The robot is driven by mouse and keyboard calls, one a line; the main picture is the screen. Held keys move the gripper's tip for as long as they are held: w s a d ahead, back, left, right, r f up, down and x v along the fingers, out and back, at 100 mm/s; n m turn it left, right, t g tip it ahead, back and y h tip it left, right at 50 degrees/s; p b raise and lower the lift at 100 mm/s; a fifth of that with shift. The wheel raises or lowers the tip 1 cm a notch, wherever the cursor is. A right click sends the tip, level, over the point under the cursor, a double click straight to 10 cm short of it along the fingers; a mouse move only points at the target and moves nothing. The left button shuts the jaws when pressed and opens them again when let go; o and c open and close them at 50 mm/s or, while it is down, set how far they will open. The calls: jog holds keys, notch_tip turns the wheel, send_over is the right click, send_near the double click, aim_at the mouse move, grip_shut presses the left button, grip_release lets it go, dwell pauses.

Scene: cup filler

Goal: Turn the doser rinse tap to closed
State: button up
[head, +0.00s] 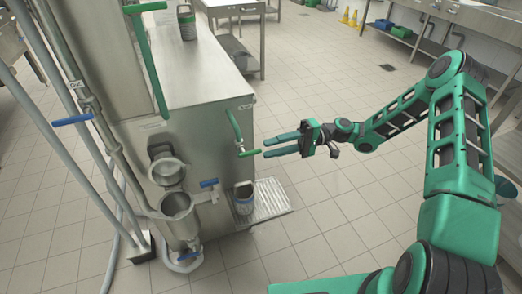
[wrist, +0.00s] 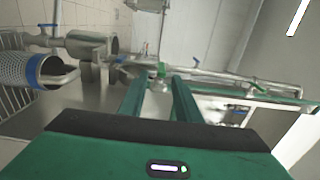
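A small tap with a green lever (head: 249,153) sits at the lower end of a curved green pipe (head: 235,124) on the steel cabinet's right side. Its lever sticks out sideways towards my gripper. No readable label confirms it as the doser rinse tap. My gripper (head: 266,147) is open and empty, just right of this lever, its fingers pointing at it. In the wrist view a green tap part (wrist: 161,70) shows between and beyond the two open fingers (wrist: 157,85). I see no contact with it.
Other taps have blue levers (head: 73,119), (head: 209,183) on the left pipe and by the steel funnel. A blue-rimmed cup (head: 243,190) stands on a grated tray (head: 272,203) below the green lever.

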jog(key=v, duration=0.5)
jog(key=shift+f, duration=0.1)
dwell(0.3)
jog(key=s+d+r+m+t+h, duration=0.1)
jog(key=s+d+r+m+h, duration=0.15)
jog(key=s+d+h, duration=0.45)
jog(key=s+d+r+m+t+h, duration=0.2)
jog(key=s+d+r+h, duration=0.1)
jog(key=s+d+h, duration=0.5)
jog(key=s+d+r+m+t+h, duration=0.1)
jog(key=s+d+r+m, duration=0.1)
jog(key=s+d, duration=0.3)
jog(key=s+d+r+m+h, duration=0.1)
jog(key=s+d+r+m, duration=0.2)
jog(key=s, duration=0.9)
jog(key=d+r, duration=0.2)
jog(key=d, duration=0.1)
jog(key=shift+d+r+t, duration=0.25)
jog(key=shift+d+t, duration=0.05)
jog(key=shift+t, duration=0.1)
